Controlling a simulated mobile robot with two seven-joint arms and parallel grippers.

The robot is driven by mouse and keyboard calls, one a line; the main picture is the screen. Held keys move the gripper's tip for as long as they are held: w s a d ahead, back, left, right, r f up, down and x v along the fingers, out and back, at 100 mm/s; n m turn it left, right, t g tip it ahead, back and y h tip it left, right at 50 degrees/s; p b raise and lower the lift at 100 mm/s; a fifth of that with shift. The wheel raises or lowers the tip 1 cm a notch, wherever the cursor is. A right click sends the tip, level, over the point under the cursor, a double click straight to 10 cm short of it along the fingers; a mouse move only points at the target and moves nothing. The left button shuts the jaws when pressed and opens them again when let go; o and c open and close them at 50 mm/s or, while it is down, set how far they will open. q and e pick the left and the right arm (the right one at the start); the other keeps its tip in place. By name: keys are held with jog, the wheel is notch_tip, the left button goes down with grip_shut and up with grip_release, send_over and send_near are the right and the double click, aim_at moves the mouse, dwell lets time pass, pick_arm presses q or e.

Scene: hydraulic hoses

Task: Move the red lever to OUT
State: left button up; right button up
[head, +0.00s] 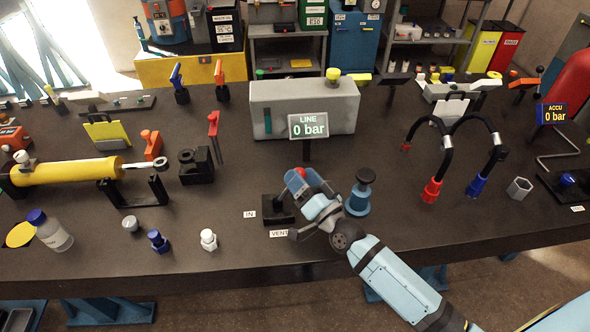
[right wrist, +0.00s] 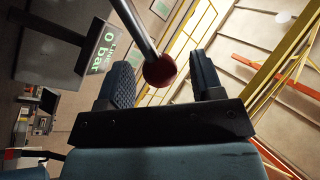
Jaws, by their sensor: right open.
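The red lever's ball knob (head: 299,171) shows at my right gripper (head: 304,181), above a black valve base (head: 282,208) near the table's front edge. In the right wrist view the knob (right wrist: 160,70) and its metal rod (right wrist: 134,28) show between the two fingers of my right gripper (right wrist: 163,85). The fingers are open, with a visible gap on each side of the knob. An IN label (head: 249,214) lies left of the base and a VENT label (head: 279,233) in front. No OUT label is readable. My left gripper is not in view.
A LINE display (head: 308,126) reading 0 bar stands behind the lever. A blue spool-shaped part (head: 358,198) stands close to the right of my gripper. A white bolt-like part (head: 208,240) stands to the left. The table between the lever and the black hoses (head: 447,147) is mostly clear.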

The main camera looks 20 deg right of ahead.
jog(key=b+v, duration=0.1)
jog(key=v, duration=0.9)
jog(key=shift+s+d, duration=0.15)
jog(key=shift+s, duration=0.2)
jog(key=s+a+f+n+g+p, duration=0.1)
jog(key=p, duration=0.1)
jog(key=s+a+n+g+p, duration=0.1)
jog(key=g+p, duration=0.1)
jog(key=s+a+f+n+g+p, duration=0.1)
jog(key=s+n+p, duration=0.1)
jog(key=shift+a+f+y, duration=0.15)
jog(key=shift+f+y, duration=0.15)
jog(key=s+f+n+g+h+p, duration=0.2)
jog(key=s+f+n+g+p, duration=0.1)
jog(key=s, duration=0.5)
notch_tip(320, 180, down, 3)
jog(key=shift+a+f+g+p, duration=0.1)
jog(key=shift+a+g+p, duration=0.35)
jog(key=shift+g+p, duration=0.55)
